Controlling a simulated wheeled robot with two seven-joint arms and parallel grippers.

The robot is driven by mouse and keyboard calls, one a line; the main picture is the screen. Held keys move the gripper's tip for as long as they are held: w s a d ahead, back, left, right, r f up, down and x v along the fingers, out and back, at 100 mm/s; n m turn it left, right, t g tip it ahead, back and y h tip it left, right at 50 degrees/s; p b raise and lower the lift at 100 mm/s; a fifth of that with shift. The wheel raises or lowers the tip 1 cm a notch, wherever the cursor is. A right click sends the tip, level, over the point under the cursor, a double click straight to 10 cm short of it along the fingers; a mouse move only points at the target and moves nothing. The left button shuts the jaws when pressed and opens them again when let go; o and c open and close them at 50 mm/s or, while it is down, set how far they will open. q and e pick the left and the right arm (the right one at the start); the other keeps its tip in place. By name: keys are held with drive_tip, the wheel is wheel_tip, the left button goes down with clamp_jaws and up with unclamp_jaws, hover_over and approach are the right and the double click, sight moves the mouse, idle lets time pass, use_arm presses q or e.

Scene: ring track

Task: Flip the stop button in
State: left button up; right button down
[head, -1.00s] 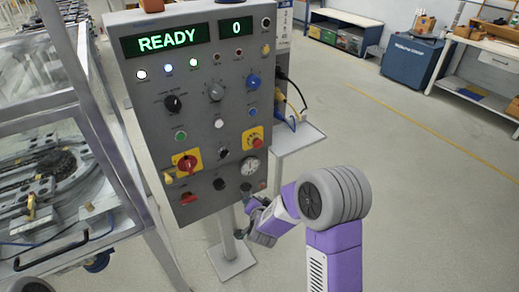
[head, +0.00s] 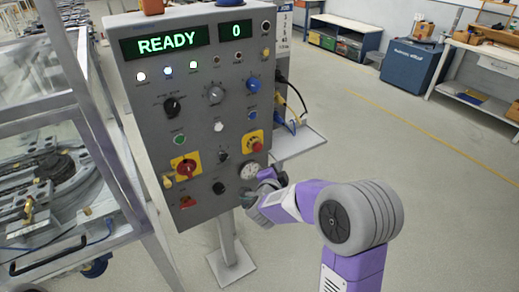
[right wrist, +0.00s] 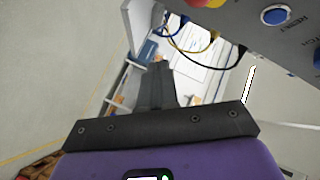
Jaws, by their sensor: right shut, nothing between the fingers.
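The grey control panel (head: 205,105) stands upright in the head view, its display reading READY and 0. The stop button, a red mushroom head (head: 257,146) on a yellow plate, is at the panel's lower right, above a round white gauge (head: 250,170). A red and yellow part also shows at the top of the right wrist view (right wrist: 205,2), cut off by the edge. My right gripper (head: 253,199) is just below the gauge by the panel's lower right corner, below the stop button. It is shut and empty; its fingers also show in the wrist view (right wrist: 157,82). My left gripper is not in view.
A second yellow plate with a red rotary switch (head: 186,168) is at the panel's lower left. A side shelf (head: 300,142) with cables juts out right of the panel. A metal-framed glass enclosure (head: 60,110) stands left. The floor to the right is open.

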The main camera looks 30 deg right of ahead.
drive_tip(key=p, duration=0.1)
approach(263, 148)
drive_tip(key=w+d, duration=0.1)
drive_tip(key=w+d+f, duration=0.1)
drive_tip(key=w+d, duration=0.1)
drive_tip(key=d, duration=0.1)
drive_tip(key=shift+d+f, duration=0.1)
drive_tip(key=shift+f, duration=0.3)
idle(1.5)
drive_tip(key=shift+w, duration=0.35)
drive_tip(key=shift+w+p, duration=0.4)
drive_tip(key=shift+w, duration=0.1)
idle(0.7)
drive_tip(key=shift+s, duration=0.1)
drive_tip(key=shift+s+b, duration=0.35)
drive_tip(key=shift+s, duration=0.45)
